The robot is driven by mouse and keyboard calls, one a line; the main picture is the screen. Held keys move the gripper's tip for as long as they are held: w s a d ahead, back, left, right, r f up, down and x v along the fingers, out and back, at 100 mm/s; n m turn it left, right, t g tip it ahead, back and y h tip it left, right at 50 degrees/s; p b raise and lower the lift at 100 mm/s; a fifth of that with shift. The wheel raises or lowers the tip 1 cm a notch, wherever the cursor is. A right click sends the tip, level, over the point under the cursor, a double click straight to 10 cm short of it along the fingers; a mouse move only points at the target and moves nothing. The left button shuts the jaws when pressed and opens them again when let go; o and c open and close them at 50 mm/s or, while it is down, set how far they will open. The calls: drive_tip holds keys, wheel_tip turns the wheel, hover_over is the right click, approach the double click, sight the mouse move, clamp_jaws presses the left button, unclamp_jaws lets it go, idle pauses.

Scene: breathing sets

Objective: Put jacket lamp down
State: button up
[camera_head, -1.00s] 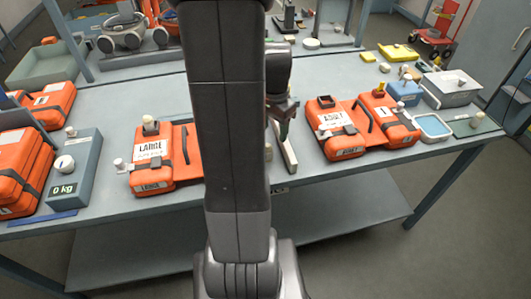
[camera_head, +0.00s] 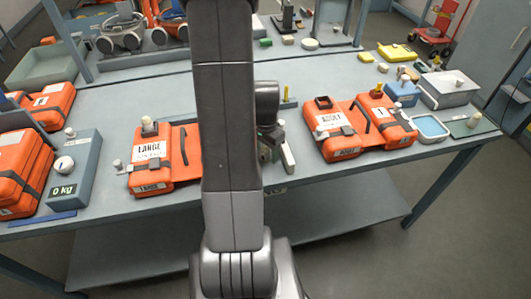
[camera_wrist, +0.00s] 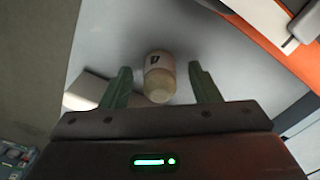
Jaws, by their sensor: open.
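A small pale cylinder with a dark mark on its side, which looks like the jacket lamp (camera_wrist: 159,75), is on the grey surface in the wrist view. My gripper (camera_wrist: 158,71) is open, with one green finger on each side of the cylinder and a visible gap to each. In the head view my gripper (camera_head: 268,143) is low over the bench between the two front orange jackets, partly hidden by my arm. The LARGE jacket (camera_head: 150,170) lies to the left and the ADULT jacket (camera_head: 335,122) to the right.
A scale reading 0 kg (camera_head: 85,170) and stacked orange cases (camera_head: 20,165) stand at the left. A blue tray (camera_head: 431,127) and a grey box (camera_head: 450,90) are at the right. The bench front edge is close.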

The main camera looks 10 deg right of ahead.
drive_tip(key=c, duration=1.2)
